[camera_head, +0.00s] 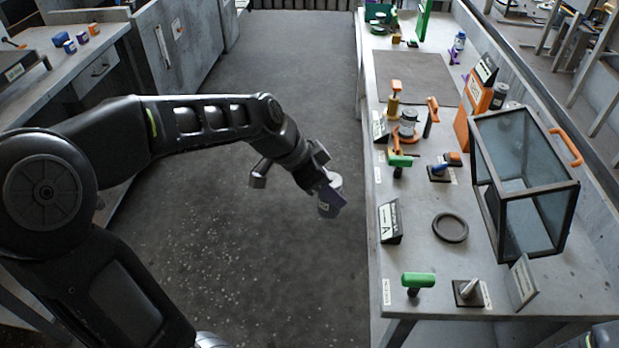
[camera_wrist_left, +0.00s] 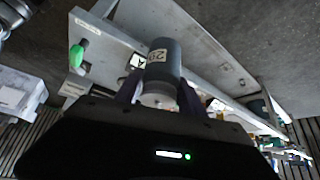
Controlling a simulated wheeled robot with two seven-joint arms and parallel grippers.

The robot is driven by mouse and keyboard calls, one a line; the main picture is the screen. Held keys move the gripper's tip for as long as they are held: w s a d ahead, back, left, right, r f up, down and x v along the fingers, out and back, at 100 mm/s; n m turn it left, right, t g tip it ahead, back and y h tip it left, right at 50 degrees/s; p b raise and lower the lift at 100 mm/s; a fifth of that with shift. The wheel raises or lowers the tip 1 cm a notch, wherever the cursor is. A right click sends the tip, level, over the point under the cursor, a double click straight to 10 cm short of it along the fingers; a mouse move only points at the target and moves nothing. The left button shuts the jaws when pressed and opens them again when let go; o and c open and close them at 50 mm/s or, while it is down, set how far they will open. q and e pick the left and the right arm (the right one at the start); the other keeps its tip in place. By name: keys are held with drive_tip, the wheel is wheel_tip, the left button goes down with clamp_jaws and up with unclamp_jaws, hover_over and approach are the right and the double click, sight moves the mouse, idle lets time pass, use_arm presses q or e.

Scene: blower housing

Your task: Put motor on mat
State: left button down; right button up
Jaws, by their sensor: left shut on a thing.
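My left gripper (camera_head: 327,192) hangs over the floor in the aisle, left of the long bench. It is shut on the motor (camera_wrist_left: 163,62), a dark grey cylinder with a pale end and a small white number label. In the left wrist view the motor sits between the two dark fingers. In the head view the gripper partly hides it. The mat (camera_head: 415,78), a flat dark grey rectangle, lies bare toward the bench's far end, well apart from the gripper. My right gripper is not in view.
The bench (camera_head: 410,260) carries a black-framed glass box (camera_head: 525,185), a dark ring (camera_head: 450,228), green-handled tools (camera_head: 417,281) and a small jar (camera_head: 407,122) near the mat. An orange holder (camera_head: 472,118) stands beside the mat's near right. The aisle floor is clear.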

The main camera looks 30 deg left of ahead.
use_arm(q)
drive_tip(key=d+f+n+y, duration=0.2)
drive_tip(key=f+n, duration=0.2)
drive_tip(key=f, duration=0.6)
drive_tip(key=w+d+f+n+t+y, duration=0.1)
drive_tip(key=f+n, duration=0.3)
drive_tip(key=f, duration=0.6)
drive_tip(key=shift+w+d+f+t+y, duration=0.2)
drive_tip(key=shift+d+t+y, duration=0.1)
drive_tip(key=shift+d+y, duration=0.3)
